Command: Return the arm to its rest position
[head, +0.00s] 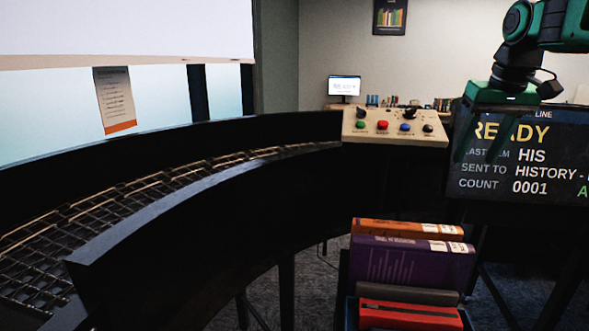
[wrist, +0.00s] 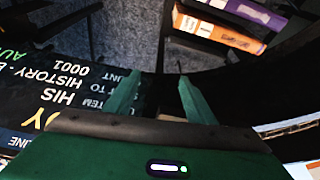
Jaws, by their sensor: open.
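My green and black arm (head: 548,25) reaches in at the top right of the head view. My gripper (head: 476,152) points down in front of the dark status screen (head: 535,187). Its two green fingers are apart with nothing between them. In the wrist view my gripper (wrist: 155,88) also shows spread, empty fingers over dark structure and carpet. The screen reads READY, HIS, SENT TO HISTORY and COUNT 0001.
A curved roller conveyor (head: 170,225) with dark walls fills the left. A beige button panel (head: 395,128) stands left of my gripper. Several books (head: 410,260) sit in a dark holder below. A desk with a monitor (head: 344,86) is farther back.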

